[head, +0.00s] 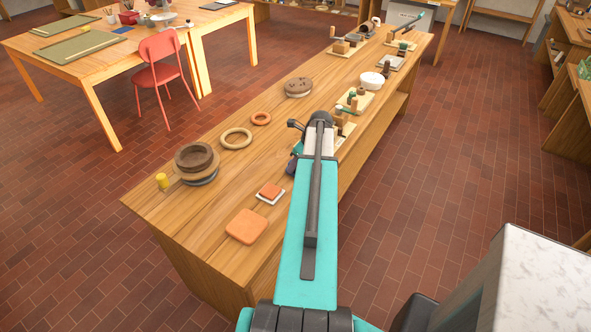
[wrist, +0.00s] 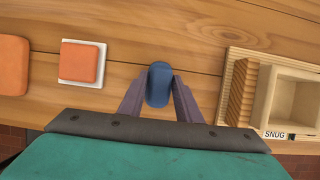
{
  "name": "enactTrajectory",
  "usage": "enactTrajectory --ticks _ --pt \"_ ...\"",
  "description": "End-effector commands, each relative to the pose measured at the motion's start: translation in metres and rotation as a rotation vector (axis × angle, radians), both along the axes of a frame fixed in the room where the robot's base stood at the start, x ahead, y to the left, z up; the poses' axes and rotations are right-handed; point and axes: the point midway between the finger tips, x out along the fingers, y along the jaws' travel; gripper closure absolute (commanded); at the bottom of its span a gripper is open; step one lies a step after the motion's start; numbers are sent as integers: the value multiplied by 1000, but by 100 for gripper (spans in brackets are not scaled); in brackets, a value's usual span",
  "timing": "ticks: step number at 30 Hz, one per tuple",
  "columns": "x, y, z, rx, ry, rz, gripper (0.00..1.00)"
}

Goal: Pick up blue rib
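The blue rib (wrist: 159,84) is a small rounded blue piece at the middle of the wrist view, over the wooden bench. My gripper (wrist: 160,80) has one finger on each side of it, with the tips close against its sides. I see no clear gap at the tips, but I cannot tell whether they press on it. I also cannot tell whether the rib rests on the bench. In the head view my arm hides most of the gripper and the rib.
An orange square on a white tile (wrist: 82,62) lies left of the rib, with a larger orange slab (head: 246,226) beyond. A wooden box marked SNUG (wrist: 284,98) stands close on the right. Rings and round discs (head: 197,159) lie along the bench (head: 215,205).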

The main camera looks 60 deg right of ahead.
Motion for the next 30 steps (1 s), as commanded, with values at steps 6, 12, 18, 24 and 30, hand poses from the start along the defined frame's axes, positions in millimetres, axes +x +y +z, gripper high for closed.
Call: enactTrajectory --ticks 6,12,18,24,30 --pt "0 0 0 0 0 0 95" --pt "0 0 0 0 0 1 95" --pt "1 0 5 -1 -1 1 95" --pt "1 0 15 -1 -1 1 95" --pt "1 0 32 -3 -1 1 95"
